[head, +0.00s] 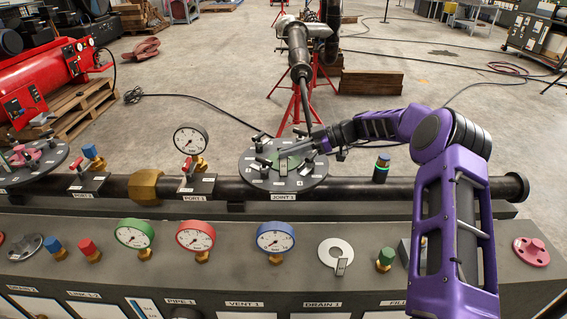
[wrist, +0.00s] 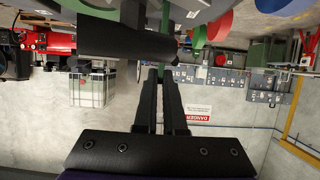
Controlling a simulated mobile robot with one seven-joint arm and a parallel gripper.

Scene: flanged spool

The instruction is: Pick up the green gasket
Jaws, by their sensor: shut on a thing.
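The green gasket (head: 292,164) lies at the middle of the round grey flange marked JOINT 1 (head: 311,182), partly hidden by my gripper. My gripper (head: 284,154) reaches in from the right, low over the flange, with its fingers at the gasket. In the wrist view a narrow green strip of the gasket (wrist: 165,16) shows beyond the fingertips. There my gripper (wrist: 160,70) has its two dark fingers close together, shut on the gasket. The exact contact is too small to see, and I cannot tell whether the gasket is clear of the flange.
Dark clamps or bolts stand around the flange. Green, red and blue gauges (head: 275,237) line the front panel. A dark bar (wrist: 125,40) crosses the wrist view.

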